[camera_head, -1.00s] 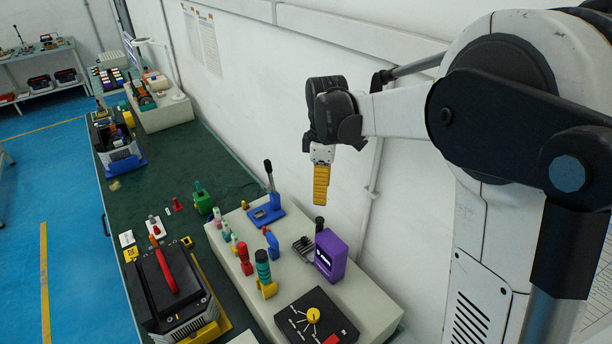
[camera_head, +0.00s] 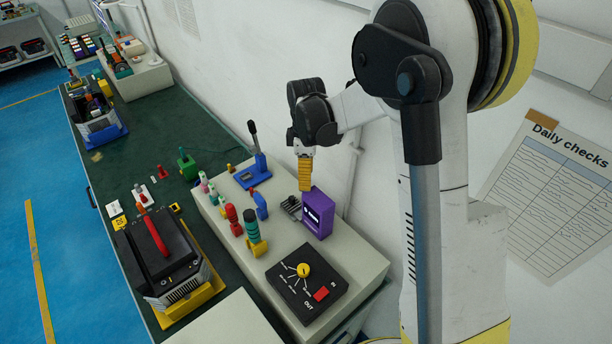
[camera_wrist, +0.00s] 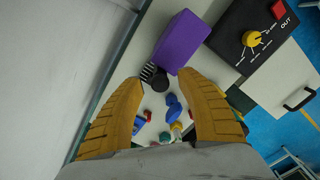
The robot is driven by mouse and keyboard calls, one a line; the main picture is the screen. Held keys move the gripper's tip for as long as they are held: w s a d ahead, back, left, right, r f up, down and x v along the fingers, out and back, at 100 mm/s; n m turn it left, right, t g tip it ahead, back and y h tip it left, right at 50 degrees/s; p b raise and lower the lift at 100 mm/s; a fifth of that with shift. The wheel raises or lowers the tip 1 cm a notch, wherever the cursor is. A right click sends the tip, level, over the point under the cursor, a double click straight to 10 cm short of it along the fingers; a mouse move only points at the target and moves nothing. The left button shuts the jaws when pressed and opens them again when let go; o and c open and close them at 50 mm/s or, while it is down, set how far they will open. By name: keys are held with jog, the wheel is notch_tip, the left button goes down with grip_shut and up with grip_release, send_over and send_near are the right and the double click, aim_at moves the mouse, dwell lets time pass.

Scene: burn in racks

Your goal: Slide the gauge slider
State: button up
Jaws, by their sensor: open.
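The purple gauge block (camera_head: 318,213) stands on the pale bench box, with a dark marked panel on its face. Beside it sits a grey-black ribbed piece (camera_head: 291,207), which I take to be part of the gauge slider. My gripper (camera_head: 304,188) points down just above and behind the purple block, apart from the bench. In the wrist view, the yellow fingers are spread wide, with the ribbed piece (camera_wrist: 148,72) and a round black knob (camera_wrist: 160,82) showing between their tips. The purple block (camera_wrist: 182,40) lies beyond the right fingertip. Nothing is held.
A blue lever unit (camera_head: 254,176), red, blue and teal handles (camera_head: 251,227) and a black dial box (camera_head: 305,283) with a yellow knob share the pale box (camera_head: 352,262). The white wall is close behind. A black-yellow case (camera_head: 160,255) stands at left.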

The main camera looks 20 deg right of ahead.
grip_shut()
notch_tip(320, 180, up, 5)
jog(key=shift+r+p, duration=0.2)
jog(key=shift+p, duration=0.6)
grip_release()
jog(key=shift+f, duration=0.1)
notch_tip(320, 180, up, 12)
